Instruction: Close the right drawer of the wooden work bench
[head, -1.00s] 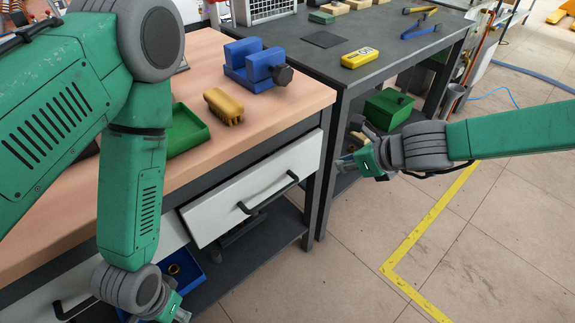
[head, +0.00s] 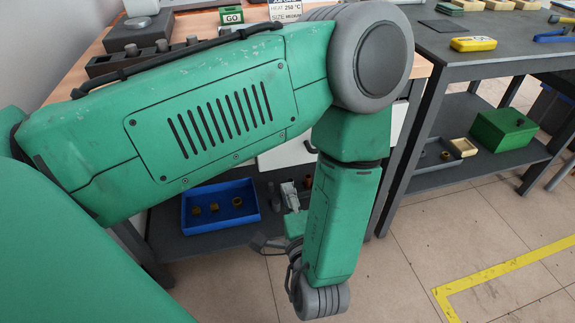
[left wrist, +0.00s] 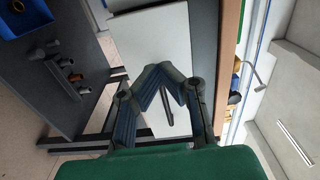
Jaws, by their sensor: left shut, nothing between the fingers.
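The work bench has a wooden top (head: 75,78), mostly hidden behind my left arm in the head view. A white drawer front (head: 285,154) shows in part below that arm. In the left wrist view a white drawer front (left wrist: 150,45) fills the middle, with its dark handle partly behind the fingers. My left gripper (head: 264,243) hangs low in front of the bench. In the left wrist view my left gripper (left wrist: 163,70) is shut and empty, facing the drawer front. I cannot tell whether it touches, or how far the drawer stands out. My right gripper is not in view.
A blue bin (head: 220,208) with several small rings sits on the bench's lower shelf. A dark second table (head: 470,65) stands to the right, with a green box (head: 503,130) on its shelf. The floor at front right is clear, with a yellow line.

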